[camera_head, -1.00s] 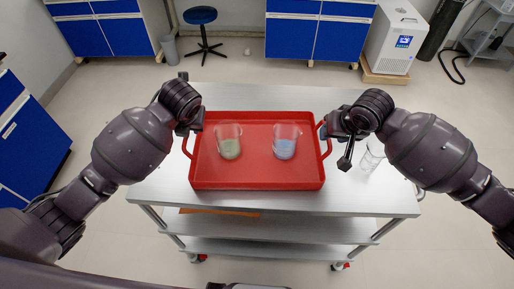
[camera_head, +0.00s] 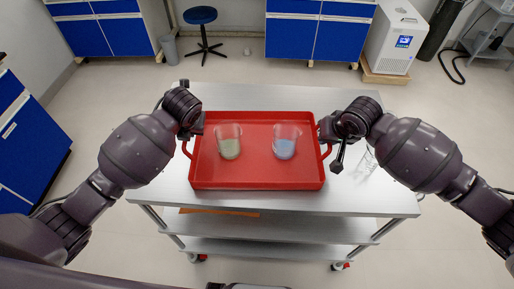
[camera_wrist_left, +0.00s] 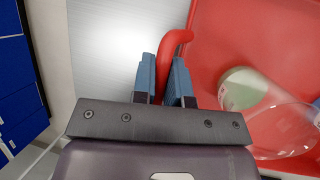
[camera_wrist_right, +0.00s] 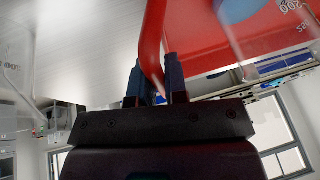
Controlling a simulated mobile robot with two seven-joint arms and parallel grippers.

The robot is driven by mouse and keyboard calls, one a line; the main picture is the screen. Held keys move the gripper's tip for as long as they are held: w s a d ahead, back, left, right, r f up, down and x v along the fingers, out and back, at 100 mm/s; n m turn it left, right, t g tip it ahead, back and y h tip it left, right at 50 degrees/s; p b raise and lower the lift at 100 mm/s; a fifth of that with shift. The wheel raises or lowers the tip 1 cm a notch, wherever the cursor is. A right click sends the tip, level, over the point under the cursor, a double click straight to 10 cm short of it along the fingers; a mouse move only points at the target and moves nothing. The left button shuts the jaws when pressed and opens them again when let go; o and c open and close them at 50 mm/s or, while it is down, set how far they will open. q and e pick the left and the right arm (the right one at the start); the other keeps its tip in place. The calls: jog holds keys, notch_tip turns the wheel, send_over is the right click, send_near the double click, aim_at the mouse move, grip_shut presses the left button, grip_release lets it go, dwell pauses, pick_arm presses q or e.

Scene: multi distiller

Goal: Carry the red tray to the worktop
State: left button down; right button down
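The red tray (camera_head: 257,181) lies flat on the metal cart, with a looped handle at each side. Two clear beakers stand upright in it: one with green contents (camera_head: 229,146) on the left, one with blue contents (camera_head: 286,146) on the right. My left gripper (camera_head: 190,134) is at the left handle; in the left wrist view its blue-grey fingers (camera_wrist_left: 164,82) are close in on both sides of the red handle (camera_wrist_left: 180,37). My right gripper (camera_head: 323,134) is at the right handle; in the right wrist view its fingers (camera_wrist_right: 156,82) close on the handle (camera_wrist_right: 152,40).
The cart (camera_head: 290,203) has a silver top and lower shelves. Clear glassware (camera_head: 366,162) stands on it right of the tray, partly behind my right arm. Blue cabinets (camera_head: 317,37), a stool (camera_head: 201,17) and a white machine (camera_head: 397,40) stand beyond open floor.

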pick_arm(q)
jog(key=shift+r, duration=0.15)
pick_arm(e)
jog(key=shift+r, duration=0.15)
